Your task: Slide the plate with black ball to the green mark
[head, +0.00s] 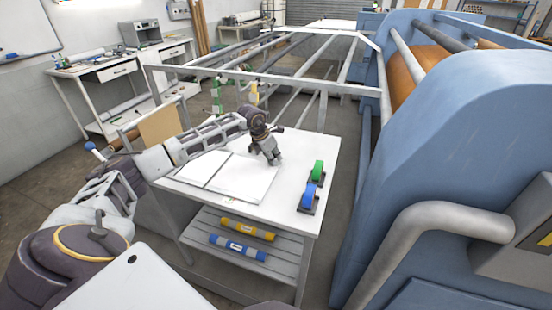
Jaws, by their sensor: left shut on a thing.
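My left gripper (273,160) points down at the white table top (313,150), by the far right corner of a flat white sheet or plate (248,179). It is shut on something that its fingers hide. Another white panel (207,167) lies beside that one on the left. I cannot make out a black ball on a plate. A green roll (318,168) on a dark holder stands at the table's right side, but I cannot tell whether green there is the mark. My right gripper is not in view.
A blue roll (308,193) stands just in front of the green one. Yellow (248,229) and blue (237,247) rolls lie on the lower shelf. The blue press (450,140) blocks the right side. A metal frame (270,81) stands behind the table.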

